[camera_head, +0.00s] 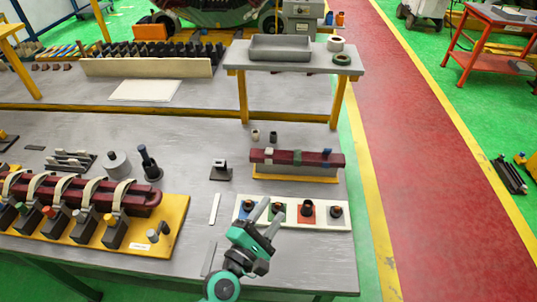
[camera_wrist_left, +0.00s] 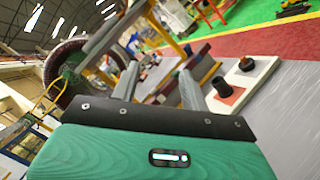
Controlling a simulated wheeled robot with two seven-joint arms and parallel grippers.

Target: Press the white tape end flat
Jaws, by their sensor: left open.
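A dark red bar (camera_head: 322,160) lies on a yellow base (camera_head: 295,173) on the grey table. Bands of white tape (camera_head: 269,156), green tape (camera_head: 297,157) and blue tape (camera_head: 326,154) are around it. Whether the white tape's end stands up is too small to tell. My left gripper (camera_head: 270,210) is open and empty, in front of the bar, over the left part of a white strip with round pegs (camera_head: 342,224). In the left wrist view, the two fingers (camera_wrist_left: 165,45) stand apart, with the pegged strip (camera_wrist_left: 262,70) to their right. My right gripper is not in view.
A raised grey shelf (camera_head: 295,68) on yellow legs stands behind the bar. A yellow fixture (camera_head: 172,215) with dark red coils and clamps is at the left. A small dark stand (camera_head: 220,172) and a thin white strip (camera_head: 215,208) lie between. The table's right edge is close.

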